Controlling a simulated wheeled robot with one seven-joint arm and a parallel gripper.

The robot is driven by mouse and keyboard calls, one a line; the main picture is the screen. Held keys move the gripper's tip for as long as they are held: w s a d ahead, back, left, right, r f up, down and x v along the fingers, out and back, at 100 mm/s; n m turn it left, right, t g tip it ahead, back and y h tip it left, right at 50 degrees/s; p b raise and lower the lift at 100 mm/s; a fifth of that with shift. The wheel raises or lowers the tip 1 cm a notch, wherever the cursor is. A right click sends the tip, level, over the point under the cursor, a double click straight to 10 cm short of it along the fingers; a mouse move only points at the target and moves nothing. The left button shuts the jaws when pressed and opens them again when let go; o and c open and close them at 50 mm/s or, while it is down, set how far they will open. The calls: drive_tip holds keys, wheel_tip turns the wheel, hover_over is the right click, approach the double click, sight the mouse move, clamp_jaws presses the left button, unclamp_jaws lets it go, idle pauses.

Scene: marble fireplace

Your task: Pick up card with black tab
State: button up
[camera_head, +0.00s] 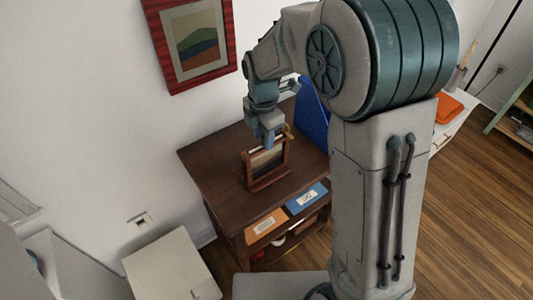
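My gripper (268,136) points down just above a small wooden rack (268,183) on a dark brown wooden table (205,160). Its fingertips are at the rack's top edge. The rack stands upright and seems to hold thin flat pieces, pale and dark (264,160). I cannot make out a black tab on any of them at this size. The gripper covers part of the rack's top, and I cannot tell whether its fingers are open or closed on something.
A blue panel (312,115) stands behind the rack, partly hidden by my arm. An orange labelled item (266,226) and a blue one (307,198) lie at the table's front. A framed picture (195,42) hangs above. The tabletop left of the rack is clear.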

clamp_jaws()
drive_tip(key=shift+r, duration=0.1)
